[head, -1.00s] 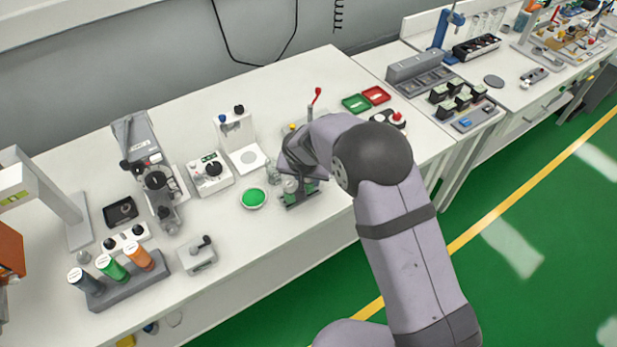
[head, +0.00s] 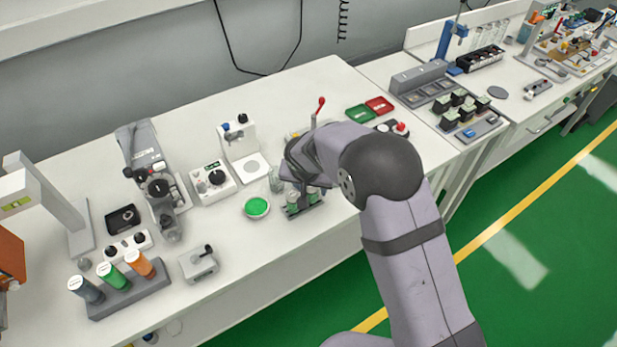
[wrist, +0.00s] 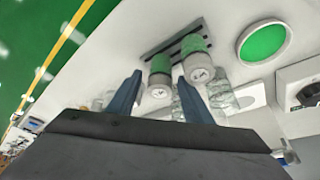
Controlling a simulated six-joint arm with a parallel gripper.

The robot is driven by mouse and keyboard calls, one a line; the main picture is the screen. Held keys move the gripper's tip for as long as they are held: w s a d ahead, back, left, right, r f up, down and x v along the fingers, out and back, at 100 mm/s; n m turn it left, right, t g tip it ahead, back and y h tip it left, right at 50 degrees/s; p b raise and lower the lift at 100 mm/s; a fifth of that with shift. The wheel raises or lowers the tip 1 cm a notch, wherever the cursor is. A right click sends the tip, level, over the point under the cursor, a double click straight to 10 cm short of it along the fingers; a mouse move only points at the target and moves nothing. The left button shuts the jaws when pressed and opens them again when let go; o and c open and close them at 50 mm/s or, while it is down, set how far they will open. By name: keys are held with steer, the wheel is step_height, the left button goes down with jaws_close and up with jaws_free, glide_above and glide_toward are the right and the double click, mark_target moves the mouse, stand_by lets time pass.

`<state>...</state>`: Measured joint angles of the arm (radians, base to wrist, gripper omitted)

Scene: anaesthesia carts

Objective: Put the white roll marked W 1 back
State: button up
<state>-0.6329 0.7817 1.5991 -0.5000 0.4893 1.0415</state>
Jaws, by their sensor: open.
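In the wrist view two short rolls with green sides and pale ends stand at a small dark rack (wrist: 172,42): a left roll (wrist: 160,78) and a right roll (wrist: 197,62). Their end marks are too small to read surely, so I cannot tell which is W 1. My gripper (wrist: 160,80) is open, its two dark fingers apart. The left roll shows between the fingertips; I cannot tell whether they touch it. In the head view the rack (head: 303,204) shows below my wrist, which hides the fingers and most of the rolls.
A green round dish (head: 257,207) and clear glassware (head: 276,180) stand close left of the rack. A white device with a black knob (head: 213,181) is further left. A holder with coloured rolls (head: 130,292) stands at the front left. Red (head: 379,106) and green trays (head: 360,112) lie behind.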

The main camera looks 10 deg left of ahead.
steer(key=b+v, duration=0.2)
steer(key=v, duration=0.9)
steer(key=s+d+f+g, duration=0.1)
steer(key=s+d, duration=0.3)
steer(key=d, duration=0.5)
steer(key=s+d+f+g, duration=0.1)
steer(key=s+d, duration=0.2)
steer(key=d, duration=0.6)
steer(key=s+d+f+g, duration=0.2)
steer(key=s+d, duration=0.7)
steer(key=s, duration=0.5)
steer(key=shift+s+d+f, duration=0.2)
steer(key=shift+d, duration=0.15)
